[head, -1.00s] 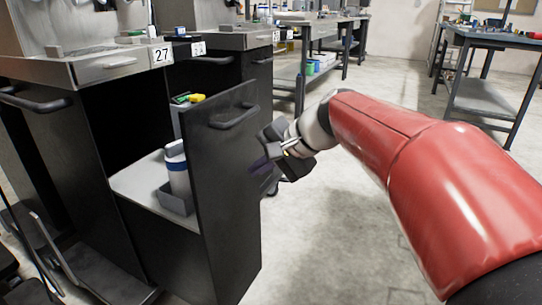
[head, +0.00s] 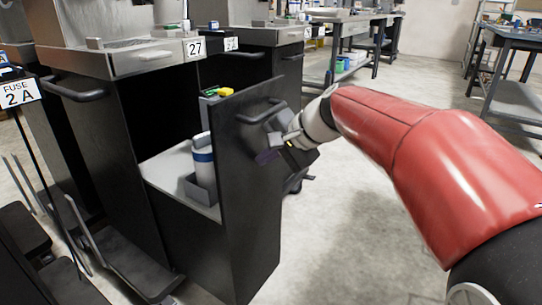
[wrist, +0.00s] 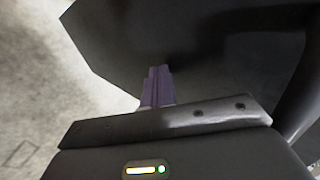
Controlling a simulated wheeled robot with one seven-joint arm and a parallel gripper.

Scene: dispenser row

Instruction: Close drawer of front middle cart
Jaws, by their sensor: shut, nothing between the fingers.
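The front middle cart is dark, with a grey metal top and a "27" label (head: 195,47). Its tall black drawer (head: 250,200) stands pulled out to the right, with a bar handle (head: 262,112) near the top of its front. A white and blue bottle (head: 203,160) stands in a grey holder inside the drawer. My gripper (head: 266,157) is shut and empty at the outer face of the drawer front, below the handle. In the wrist view its purple fingers (wrist: 157,88) point at the dark panel; whether they touch it I cannot tell.
A yellow-topped item (head: 224,92) shows behind the drawer's upper edge. Another cart (head: 265,38) stands behind. Workbenches (head: 510,95) are at the back right. Open floor (head: 350,240) lies right of the drawer.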

